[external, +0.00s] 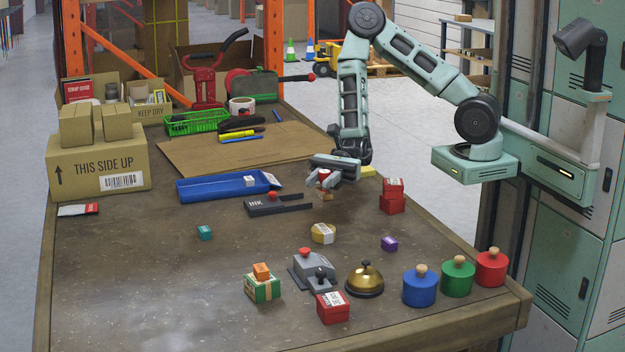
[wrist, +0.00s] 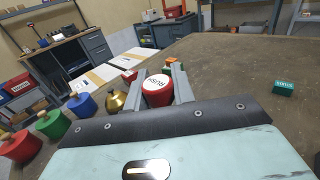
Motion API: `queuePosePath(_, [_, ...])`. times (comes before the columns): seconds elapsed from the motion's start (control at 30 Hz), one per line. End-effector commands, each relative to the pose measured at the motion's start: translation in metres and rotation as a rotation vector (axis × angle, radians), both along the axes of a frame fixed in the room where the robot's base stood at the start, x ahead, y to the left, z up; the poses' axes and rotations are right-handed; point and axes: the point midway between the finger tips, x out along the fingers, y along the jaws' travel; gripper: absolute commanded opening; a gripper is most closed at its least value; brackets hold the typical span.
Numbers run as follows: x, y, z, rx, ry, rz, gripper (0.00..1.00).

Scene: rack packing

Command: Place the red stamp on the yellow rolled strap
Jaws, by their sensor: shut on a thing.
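My gripper (external: 326,186) is shut on the red stamp (external: 324,176), holding it over the middle of the table. In the wrist view the stamp (wrist: 156,88) sits between the two fingers of my gripper (wrist: 160,76), its white round face reading "RUSH". What looks like the yellow rolled strap (external: 323,233), a short yellow roll with a white label, lies on the table in front of my gripper in the external view. It is apart from the stamp. I cannot make it out in the wrist view; the stamp or gripper may hide it.
A teal box (external: 205,232), purple box (external: 389,243), gold bell (external: 364,282) and grey stapler-like device (external: 312,268) surround the roll, with bare table between.

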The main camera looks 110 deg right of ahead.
Motion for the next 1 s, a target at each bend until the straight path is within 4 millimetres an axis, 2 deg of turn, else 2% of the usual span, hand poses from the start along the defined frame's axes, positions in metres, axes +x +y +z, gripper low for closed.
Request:
queuePosePath(0.03, [0.001, 0.000, -0.012, 0.003, 0.003, 0.000, 0.03])
queuePosePath(0.1, [0.001, 0.000, -0.023, 0.003, 0.001, 0.000, 0.03])
queuePosePath(0.27, [0.001, 0.000, -0.036, 0.001, 0.000, 0.000, 0.03])
queuePosePath(0.5, [0.001, 0.000, -0.070, 0.001, 0.001, 0.000, 0.03])
queuePosePath(0.97, [0.001, 0.000, -0.079, -0.001, -0.001, 0.000, 0.03])
queuePosePath(1.0, [0.001, 0.000, -0.077, -0.001, -0.001, 0.000, 0.36])
